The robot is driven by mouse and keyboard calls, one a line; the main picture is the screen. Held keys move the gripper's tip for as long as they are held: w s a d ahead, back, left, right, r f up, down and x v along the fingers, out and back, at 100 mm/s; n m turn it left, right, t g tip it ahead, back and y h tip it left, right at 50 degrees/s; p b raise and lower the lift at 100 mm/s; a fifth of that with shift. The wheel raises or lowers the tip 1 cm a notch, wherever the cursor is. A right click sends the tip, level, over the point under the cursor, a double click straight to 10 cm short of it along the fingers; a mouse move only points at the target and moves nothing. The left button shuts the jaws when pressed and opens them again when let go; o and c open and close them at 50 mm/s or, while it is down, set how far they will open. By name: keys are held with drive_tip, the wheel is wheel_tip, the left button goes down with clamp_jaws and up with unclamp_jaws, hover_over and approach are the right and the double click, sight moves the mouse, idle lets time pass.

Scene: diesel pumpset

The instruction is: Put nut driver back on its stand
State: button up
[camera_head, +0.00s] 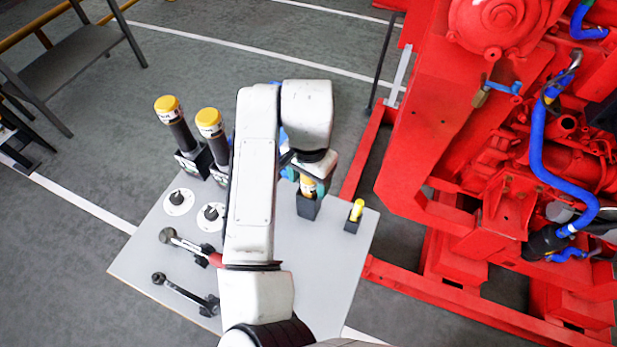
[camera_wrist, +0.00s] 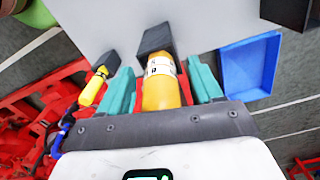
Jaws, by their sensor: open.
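A yellow-handled tool with a white label band, which looks like the nut driver (camera_head: 308,186), stands in a black block stand (camera_head: 307,207) near the table's far right. In the wrist view the nut driver (camera_wrist: 160,92) points into its stand (camera_wrist: 156,40), and its lower part is hidden inside. My gripper (camera_head: 303,172) is over it, partly hidden by my arm in the head view. In the wrist view the teal fingers of my gripper (camera_wrist: 161,75) are open, one on each side of the yellow handle, with gaps visible.
A smaller yellow tool (camera_head: 356,211) stands in a small black holder just right. Two large yellow-capped tools (camera_head: 168,108) and wrenches (camera_head: 185,295) are on the left of the grey table (camera_head: 330,270). A blue tray (camera_wrist: 250,68) is in the wrist view. The red pumpset (camera_head: 440,130) is right.

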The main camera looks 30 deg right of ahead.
drive_tip(key=shift+r, duration=0.1)
wheel_tip(320, 180, up, 11)
drive_tip(key=shift+f, duration=0.2)
idle(0.6)
drive_tip(key=s+d+f+n+t+h, duration=0.1)
drive_tip(key=s+d+f+n+h, duration=0.15)
drive_tip(key=d, duration=0.65)
drive_tip(key=s+d+f+n+t+h, duration=0.1)
drive_tip(key=d+f+n+t+h, duration=0.15)
drive_tip(key=d, duration=0.65)
drive_tip(key=s+a+f+n+g+y, duration=0.1)
drive_tip(key=s+a+f+n+y, duration=0.1)
drive_tip(key=s+a+f, duration=0.3)
drive_tip(key=s+a+f+n+g+y, duration=0.1)
drive_tip(key=s+a+f+n, duration=0.4)
drive_tip(key=s+f, duration=0.5)
drive_tip(key=s+y, duration=0.1)
drive_tip(key=s, duration=0.3)
drive_tip(key=shift+s+f+y, duration=0.2)
drive_tip(key=shift+f+y, duration=0.1)
drive_tip(key=shift+y, duration=0.1)
drive_tip(key=shift+d+g, duration=0.1)
drive_tip(key=shift+g, duration=0.15)
